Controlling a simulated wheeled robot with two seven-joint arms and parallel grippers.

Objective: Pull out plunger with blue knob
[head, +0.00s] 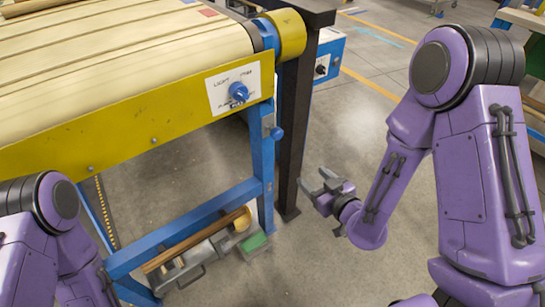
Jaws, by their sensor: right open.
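A blue knob (276,133) sticks out to the right from the upper part of the conveyor's blue leg (262,165). A second blue knob (239,92) sits on a white label plate on the yellow side rail; the lettering around it is too small to read surely. Which of the two is the plunger I cannot tell for certain. My right gripper (312,180) is open and empty, below and to the right of the leg knob and apart from it. Its fingers point up and left. My left arm shows at the lower left, but its gripper is out of view.
The conveyor belt (110,60) with its yellow rail (130,125) fills the upper left. A dark post (294,120) stands just right of the blue leg. A grey device with a wooden roller (195,242) lies low. A blue box (328,58) is behind.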

